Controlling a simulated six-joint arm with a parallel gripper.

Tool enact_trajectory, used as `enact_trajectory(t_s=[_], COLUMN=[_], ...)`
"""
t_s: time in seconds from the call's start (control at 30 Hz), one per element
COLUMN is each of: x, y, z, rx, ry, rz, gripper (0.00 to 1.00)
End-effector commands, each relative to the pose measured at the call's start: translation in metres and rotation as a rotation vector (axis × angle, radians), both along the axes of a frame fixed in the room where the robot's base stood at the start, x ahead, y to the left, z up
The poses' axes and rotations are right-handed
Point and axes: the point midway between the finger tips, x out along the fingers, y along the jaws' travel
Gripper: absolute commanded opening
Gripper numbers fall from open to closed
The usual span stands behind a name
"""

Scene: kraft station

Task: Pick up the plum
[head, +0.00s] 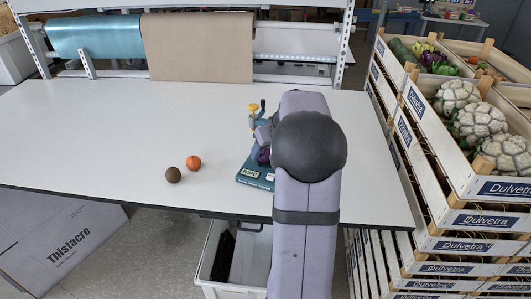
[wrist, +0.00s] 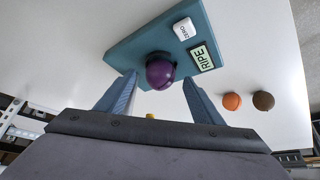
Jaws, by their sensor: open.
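The plum (wrist: 160,73) is a round purple fruit. It sits on a teal device (wrist: 125,48) with a small display reading "RIPE" (wrist: 202,58) and a white button (wrist: 184,28). In the head view the plum (head: 263,156) is partly hidden behind my arm, and the teal device (head: 250,180) shows beside it. My gripper (wrist: 157,88) is open, with one finger on each side of the plum in the wrist view. The fingers look apart from it, and I cannot tell how far they are from it in depth. In the head view my arm covers most of the gripper.
An orange fruit (head: 194,162) and a brown round fruit (head: 173,175) lie on the white table (head: 90,130) left of the device. Stacked crates of vegetables (head: 470,185) stand at the right. Paper rolls (head: 197,48) hang at the back. The table's left side is clear.

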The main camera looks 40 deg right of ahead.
Motion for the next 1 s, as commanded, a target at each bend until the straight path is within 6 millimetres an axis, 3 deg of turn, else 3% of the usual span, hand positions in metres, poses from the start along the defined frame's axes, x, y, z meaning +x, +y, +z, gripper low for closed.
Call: enact_trajectory(t_s=[0.2,0.43,0.63,0.7,1.0], x=[0.008,0.009,0.009,0.009,0.009], y=[-0.001,-0.002,-0.002,-0.002,-0.002], z=[-0.014,-0.015,-0.015,-0.014,-0.01], rx=[0.0,-0.002,-0.002,-0.002,-0.002], ry=[0.0,-0.001,-0.001,-0.002,-0.003], rz=[0.001,0.0,0.0,0.0,0.0], gripper=[0.61,0.61,0.16,0.12,0.12])
